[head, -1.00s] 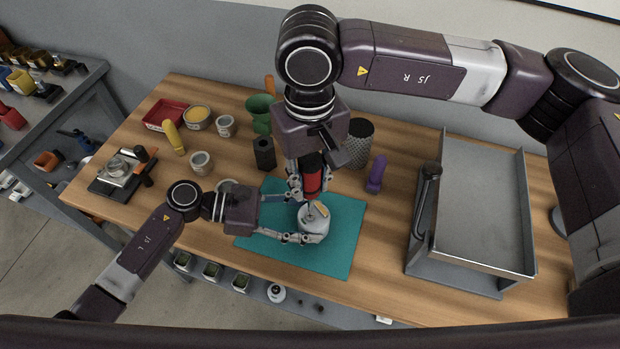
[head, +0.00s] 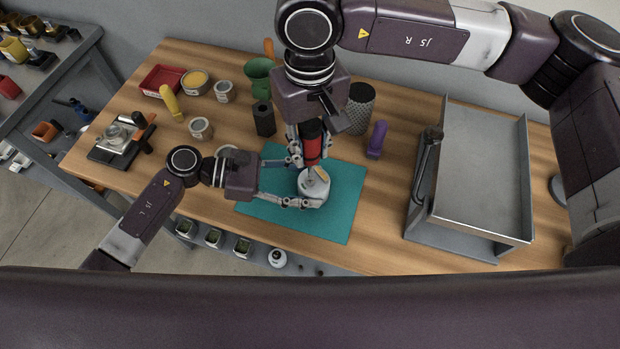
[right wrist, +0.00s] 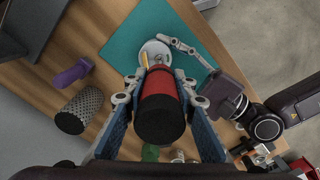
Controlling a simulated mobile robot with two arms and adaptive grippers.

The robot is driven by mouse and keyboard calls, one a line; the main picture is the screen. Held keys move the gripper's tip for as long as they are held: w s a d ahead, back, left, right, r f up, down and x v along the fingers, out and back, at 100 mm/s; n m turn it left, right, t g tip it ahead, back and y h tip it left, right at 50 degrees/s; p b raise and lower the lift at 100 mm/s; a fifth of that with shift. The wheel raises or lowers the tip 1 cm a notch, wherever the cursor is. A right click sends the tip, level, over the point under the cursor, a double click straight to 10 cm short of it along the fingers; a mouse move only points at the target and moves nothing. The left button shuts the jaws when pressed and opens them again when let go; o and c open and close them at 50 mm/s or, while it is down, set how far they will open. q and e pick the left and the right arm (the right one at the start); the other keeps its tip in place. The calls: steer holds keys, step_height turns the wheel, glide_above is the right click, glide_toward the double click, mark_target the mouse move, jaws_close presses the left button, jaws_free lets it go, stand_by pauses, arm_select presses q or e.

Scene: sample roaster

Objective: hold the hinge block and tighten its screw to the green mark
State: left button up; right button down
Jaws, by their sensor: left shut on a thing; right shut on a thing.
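The hinge block (head: 316,189), a pale rounded piece, rests on a teal mat (head: 343,205) and also shows in the right wrist view (right wrist: 153,50). My left gripper (head: 304,186) is shut on it from the left, one finger on either side. My right gripper (head: 309,155) points down above the block, shut on a red and black screwdriver (head: 312,143). In the right wrist view the screwdriver's black end (right wrist: 159,120) faces the camera. A small orange-yellow part shows on the block's top. The screw, the driver's tip contact and any green mark cannot be made out.
A grey metal tray stand (head: 478,180) is at the right. A black block (head: 264,118), cups and a red tray (head: 163,80) are at the back left. The mat's right part is clear.

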steer(key=shift+f, duration=0.55)
